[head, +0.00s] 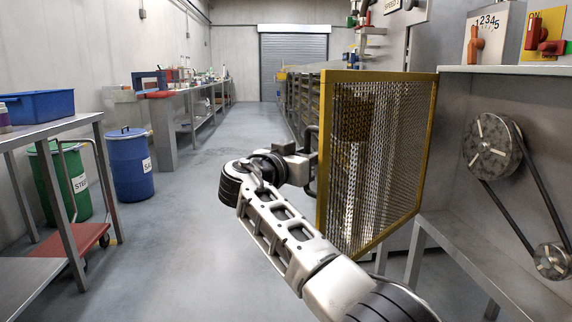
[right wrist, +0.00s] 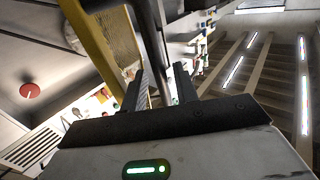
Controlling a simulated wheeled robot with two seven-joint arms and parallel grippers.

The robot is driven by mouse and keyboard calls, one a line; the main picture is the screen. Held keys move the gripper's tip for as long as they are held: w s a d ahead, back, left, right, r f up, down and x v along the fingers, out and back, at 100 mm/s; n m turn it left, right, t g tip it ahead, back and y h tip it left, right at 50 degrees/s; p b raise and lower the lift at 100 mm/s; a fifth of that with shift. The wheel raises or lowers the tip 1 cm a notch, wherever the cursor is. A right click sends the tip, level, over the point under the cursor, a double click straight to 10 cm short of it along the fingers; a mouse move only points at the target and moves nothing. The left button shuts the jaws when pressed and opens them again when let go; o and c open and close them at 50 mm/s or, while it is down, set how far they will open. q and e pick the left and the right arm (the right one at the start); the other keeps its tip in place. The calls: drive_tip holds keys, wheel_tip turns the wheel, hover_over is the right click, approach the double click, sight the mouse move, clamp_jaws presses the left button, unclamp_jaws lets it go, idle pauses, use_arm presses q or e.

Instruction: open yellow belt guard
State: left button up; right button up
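The belt guard (head: 378,160) is a mesh panel in a yellow frame. In the head view it stands swung out from the machine, hinged at its right edge, and the belt and pulleys are exposed. A dark handle (head: 311,160) is on its free left edge. My right gripper (head: 304,160) is at this handle. In the right wrist view the fingers (right wrist: 161,82) are apart, with the dark handle bar (right wrist: 151,35) running between them and a gap beside the right finger. The guard's yellow frame (right wrist: 92,45) is left of the bar. My left gripper is out of view.
The large pulley (head: 493,146) and small pulley (head: 552,260) sit in the machine at right. A dial box (head: 488,35) and yellow switch panel (head: 545,30) are above. A bench with a blue bin (head: 38,106) and barrels (head: 130,165) are at left. The aisle floor is free.

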use_arm(q)
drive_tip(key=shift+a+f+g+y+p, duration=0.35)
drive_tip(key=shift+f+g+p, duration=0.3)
drive_tip(key=shift+p, duration=0.35)
use_arm(e)
drive_tip(key=v, duration=1.5)
